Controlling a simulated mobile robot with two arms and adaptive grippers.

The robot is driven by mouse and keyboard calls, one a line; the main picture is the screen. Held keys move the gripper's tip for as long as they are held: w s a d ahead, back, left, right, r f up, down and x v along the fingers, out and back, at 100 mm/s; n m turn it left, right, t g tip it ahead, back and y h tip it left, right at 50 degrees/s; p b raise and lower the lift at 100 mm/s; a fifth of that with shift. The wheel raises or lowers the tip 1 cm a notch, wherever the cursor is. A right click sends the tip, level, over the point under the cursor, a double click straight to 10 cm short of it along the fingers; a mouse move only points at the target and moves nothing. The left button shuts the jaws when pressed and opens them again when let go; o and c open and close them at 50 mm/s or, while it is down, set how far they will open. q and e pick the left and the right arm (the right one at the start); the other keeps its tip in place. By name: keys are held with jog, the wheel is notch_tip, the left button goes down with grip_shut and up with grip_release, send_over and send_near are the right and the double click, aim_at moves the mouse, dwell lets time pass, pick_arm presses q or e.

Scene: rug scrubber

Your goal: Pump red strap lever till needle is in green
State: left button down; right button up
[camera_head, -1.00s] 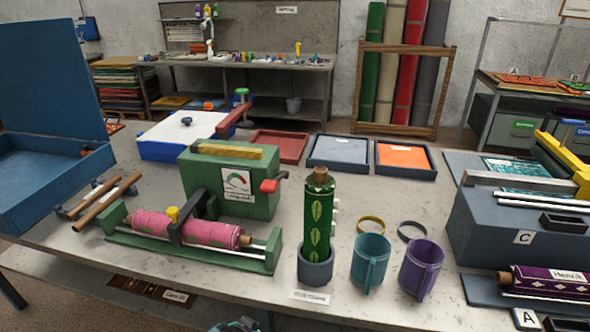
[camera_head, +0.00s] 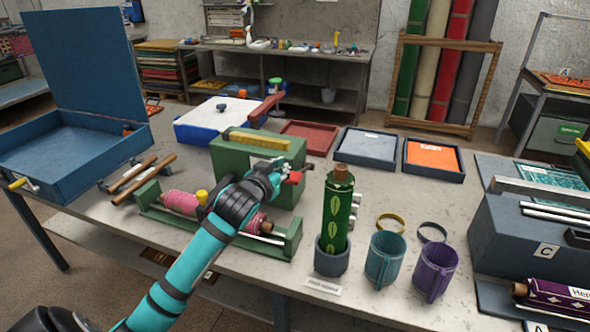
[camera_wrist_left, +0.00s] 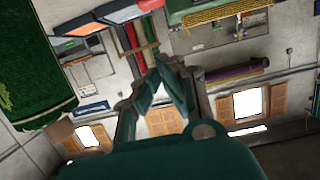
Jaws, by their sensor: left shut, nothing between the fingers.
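The green machine box (camera_head: 228,160) stands mid-table with a yellow strip along its top. Its red lever (camera_head: 294,177) sticks out at the right side. My left gripper (camera_head: 280,170) is at the box's front right, close beside the lever; I cannot tell whether they touch. In the left wrist view its fingers (camera_wrist_left: 158,62) come together with nothing between them. The gauge on the box front is hidden behind my gripper and wrist, so the needle cannot be read. A pink roll (camera_head: 182,202) lies in the green cradle (camera_head: 290,240), partly behind my arm. My right gripper is not in view.
A green patterned roll (camera_head: 337,210) stands in a grey cup (camera_head: 332,258), close right of the lever. A teal mug (camera_head: 385,260) and purple mug (camera_head: 435,268) stand farther right. A blue open case (camera_head: 75,140) is at left. Trays (camera_head: 365,148) lie behind.

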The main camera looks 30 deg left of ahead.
pick_arm(q)
jog(key=shift+a+f, duration=0.15)
jog(key=p, duration=0.3)
send_over(294, 179)
notch_tip(294, 179, down, 2)
jog(key=shift+f, duration=0.1)
notch_tip(294, 179, down, 2)
jog(key=shift+w+f+p, duration=0.1)
jog(key=shift+f+p, duration=0.15)
jog(key=shift+p, duration=0.05)
jog(key=shift+f, duration=0.9)
